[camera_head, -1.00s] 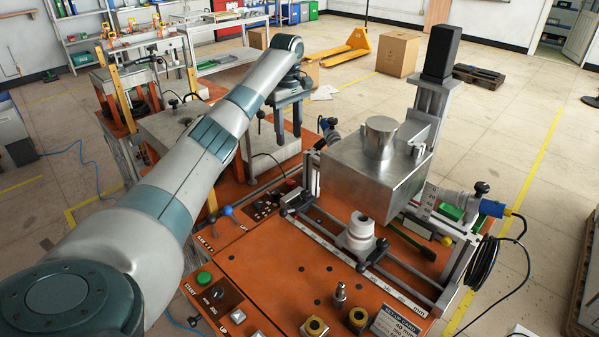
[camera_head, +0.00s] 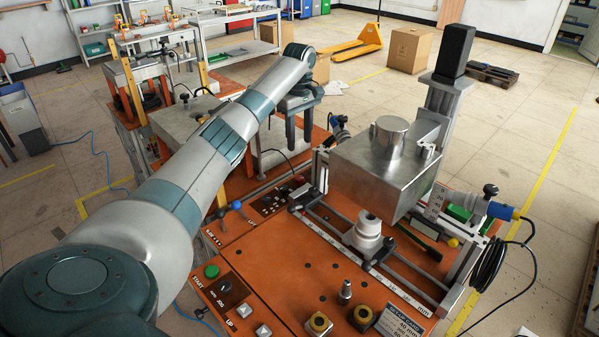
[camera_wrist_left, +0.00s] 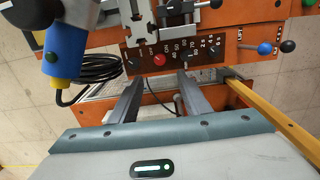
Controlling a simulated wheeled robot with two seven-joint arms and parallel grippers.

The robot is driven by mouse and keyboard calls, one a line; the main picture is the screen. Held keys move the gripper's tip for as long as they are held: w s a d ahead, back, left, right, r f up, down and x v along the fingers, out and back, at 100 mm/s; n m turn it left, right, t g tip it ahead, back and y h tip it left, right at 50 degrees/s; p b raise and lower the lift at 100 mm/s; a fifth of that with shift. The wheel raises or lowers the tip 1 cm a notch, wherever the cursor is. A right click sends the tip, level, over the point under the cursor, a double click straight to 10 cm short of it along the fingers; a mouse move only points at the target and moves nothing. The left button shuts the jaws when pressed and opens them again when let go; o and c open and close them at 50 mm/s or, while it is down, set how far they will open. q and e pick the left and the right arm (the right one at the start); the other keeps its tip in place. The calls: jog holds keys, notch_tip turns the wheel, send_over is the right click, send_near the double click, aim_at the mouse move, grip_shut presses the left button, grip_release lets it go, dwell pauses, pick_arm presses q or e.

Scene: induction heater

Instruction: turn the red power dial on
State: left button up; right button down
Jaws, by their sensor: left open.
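The red power dial (camera_wrist_left: 159,60) sits on a dark control panel (camera_wrist_left: 135,56) with white markings, and it shows clearly in the left wrist view. In the head view the dial (camera_head: 298,178) is a small red spot at the panel's far end, below my left gripper (camera_head: 299,138). In the left wrist view my left gripper (camera_wrist_left: 160,77) is open, with its two fingers spread on either side of the line to the dial. The fingers look short of the dial and hold nothing. The dial's exact setting cannot be read. My right gripper is not in view.
Blue-knobbed and black-knobbed levers (camera_head: 237,205) stand beside the panel. A metal block (camera_head: 385,175) on a rail fixture is to its right. A black cable coil (camera_wrist_left: 97,75) and blue connector (camera_wrist_left: 65,52) lie left of the dial in the wrist view.

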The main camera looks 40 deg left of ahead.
aim_at(299, 178)
pick_arm(q)
notch_tip(299, 178, down, 14)
jog(key=p, duration=0.3)
dwell(0.3)
jog(key=c, duration=1)
jog(key=shift+c, duration=0.2)
jog(key=shift+m+p, duration=0.3)
jog(key=shift+m, duration=1)
jog(key=shift+m+p, duration=0.45)
jog(key=shift+m, duration=1.15)
